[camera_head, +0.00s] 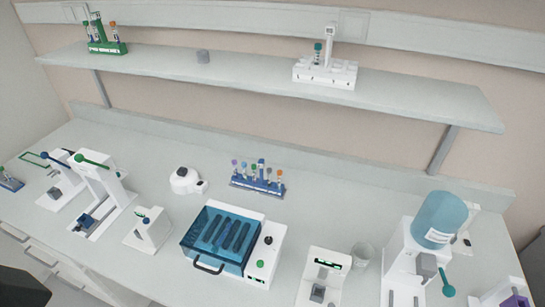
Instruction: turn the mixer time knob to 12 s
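A white machine (274,232) with a clear blue lid (212,238) stands at the front middle of the bench, and long dark slots show through the lid. Its right-hand panel carries a dark knob (267,240) and a green knob or button (259,263). I cannot read any scale or setting on them. A small white rounded device (186,181) with a dark top spot stands behind it to the left. I cannot tell for certain which of the two is the mixer. Neither of my grippers shows.
A blue rack (257,184) of capped tubes stands behind the machine. White stands (100,196) fill the left; a small white station (322,275), a clear cup (362,255) and a blue-topped dispenser (438,220) stand right. The shelf (240,75) holds a green rack (106,47) and white holder (325,73).

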